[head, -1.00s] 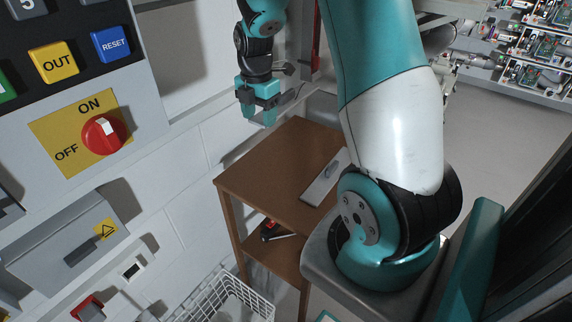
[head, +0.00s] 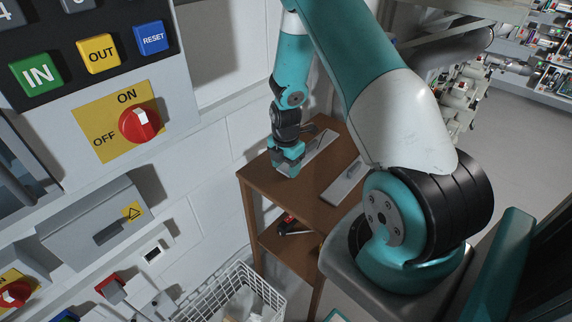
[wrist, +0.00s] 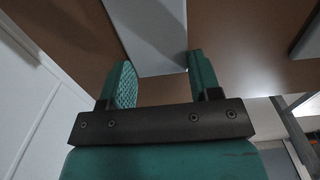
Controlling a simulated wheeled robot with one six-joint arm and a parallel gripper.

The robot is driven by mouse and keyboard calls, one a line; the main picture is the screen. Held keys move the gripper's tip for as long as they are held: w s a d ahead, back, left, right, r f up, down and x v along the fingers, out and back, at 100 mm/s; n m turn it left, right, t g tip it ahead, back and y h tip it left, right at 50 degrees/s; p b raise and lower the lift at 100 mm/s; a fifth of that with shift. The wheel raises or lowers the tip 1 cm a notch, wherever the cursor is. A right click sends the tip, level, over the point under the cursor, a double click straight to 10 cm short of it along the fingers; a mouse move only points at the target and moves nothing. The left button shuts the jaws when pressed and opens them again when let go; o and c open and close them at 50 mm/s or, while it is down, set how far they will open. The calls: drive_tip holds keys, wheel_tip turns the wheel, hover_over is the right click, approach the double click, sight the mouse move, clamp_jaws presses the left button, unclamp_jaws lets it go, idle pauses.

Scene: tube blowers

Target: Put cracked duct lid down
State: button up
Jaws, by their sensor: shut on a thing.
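A long, flat grey duct lid (head: 319,147) is held at its near end by my gripper (head: 287,168), over the left part of the brown table (head: 262,182). The lid lies level, on or just above the tabletop; I cannot tell which. In the wrist view the lid (wrist: 155,35) reaches away from between the two teal fingers (wrist: 160,75). No crack can be made out on it. A second, similar grey plate (head: 344,183) lies on the table to the right, apart from the held lid, and its edge shows in the wrist view (wrist: 308,40).
A white wall stands behind the table's left side. A red and black tool (head: 289,222) lies on the lower shelf. A white wire basket (head: 262,283) stands in front. A control panel (head: 95,75) is at the left.

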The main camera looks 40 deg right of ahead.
drive_tip(key=o, duration=1.3)
drive_tip(key=shift+f, duration=0.15)
drive_tip(key=shift+c, duration=0.2)
wheel_tip(320, 180, up, 12)
drive_tip(key=b, duration=0.1)
